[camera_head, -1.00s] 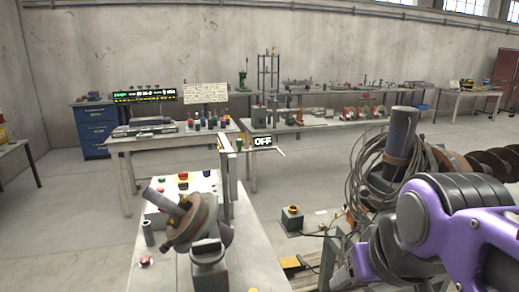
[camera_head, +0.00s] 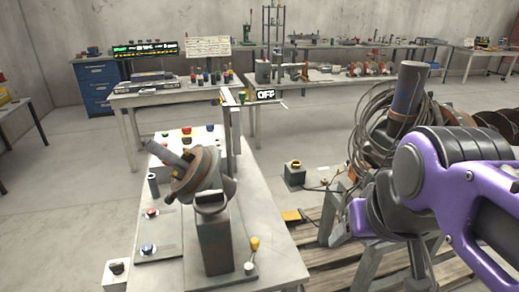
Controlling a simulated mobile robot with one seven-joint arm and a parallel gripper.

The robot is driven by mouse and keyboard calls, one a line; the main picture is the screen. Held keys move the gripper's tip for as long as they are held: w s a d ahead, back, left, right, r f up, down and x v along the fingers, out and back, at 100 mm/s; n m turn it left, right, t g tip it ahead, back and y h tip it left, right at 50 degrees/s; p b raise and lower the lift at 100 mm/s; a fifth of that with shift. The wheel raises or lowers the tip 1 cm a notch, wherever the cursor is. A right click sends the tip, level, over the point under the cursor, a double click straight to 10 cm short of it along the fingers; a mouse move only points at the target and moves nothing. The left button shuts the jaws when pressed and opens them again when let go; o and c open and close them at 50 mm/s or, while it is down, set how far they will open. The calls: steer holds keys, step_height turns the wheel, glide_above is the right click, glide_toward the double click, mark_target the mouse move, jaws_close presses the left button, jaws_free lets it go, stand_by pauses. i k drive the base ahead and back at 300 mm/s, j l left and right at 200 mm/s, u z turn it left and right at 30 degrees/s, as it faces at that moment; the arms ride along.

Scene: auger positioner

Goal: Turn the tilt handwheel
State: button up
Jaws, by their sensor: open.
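A small tilted device stands on the near grey bench (camera_head: 262,222), on a dark grey post (camera_head: 215,243). It carries a round brownish disc (camera_head: 203,168) with a short cylinder sticking out to the upper left. I cannot tell for sure whether this disc or another part is the tilt handwheel. My purple arm comes in from the right. My gripper (camera_head: 346,226) is at its lower left end, small and partly hidden by the arm. It is open, right of the bench and apart from the disc, with nothing seen in it.
Coloured buttons (camera_head: 186,140) and a yellow-topped lever (camera_head: 254,244) are on the bench. An upright frame with an "OFF" sign (camera_head: 265,95) stands behind the disc. A large auger with coiled cable (camera_head: 407,92) stands behind my arm. A wooden pallet (camera_head: 325,262) lies below my gripper.

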mark_target(209, 203)
steer(key=k+j, duration=0.1)
steer(key=j, duration=0.45)
steer(key=k+j, duration=0.1)
steer(key=j, duration=0.45)
steer(key=k+j+z, duration=0.15)
steer(key=j, duration=0.25)
steer(key=i+l+u, duration=0.1)
